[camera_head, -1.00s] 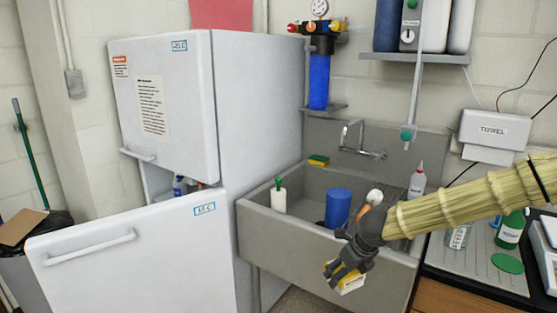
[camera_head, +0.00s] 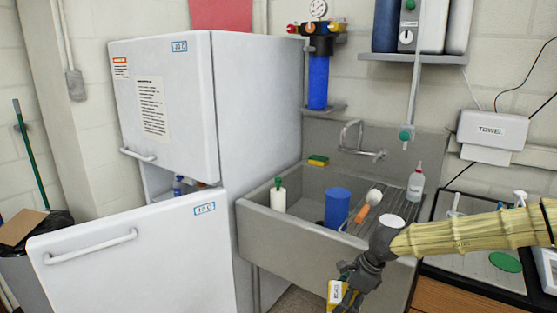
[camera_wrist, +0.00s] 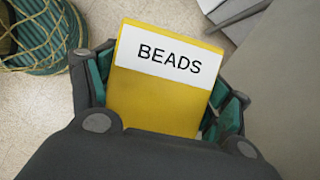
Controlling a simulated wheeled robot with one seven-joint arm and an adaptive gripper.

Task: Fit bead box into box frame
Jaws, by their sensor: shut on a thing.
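The bead box (camera_wrist: 160,95) is yellow with a white label reading BEADS. My gripper (camera_wrist: 158,105) is shut on it in the wrist view, with the teal-padded fingers on its left and right sides. In the head view the bead box (camera_head: 336,291) hangs low in front of the sink, and my gripper (camera_head: 350,285) holds it there, above the floor. The box is partly hidden by my gripper. I cannot make out the box frame in either view.
A white fridge (camera_head: 265,110) stands at left with its lower door (camera_head: 130,255) swung open. The sink (camera_head: 300,235) holds a blue cylinder (camera_head: 337,208) and bottles. A counter (camera_head: 480,270) is at right. A netted teal object (camera_wrist: 40,40) lies on the floor.

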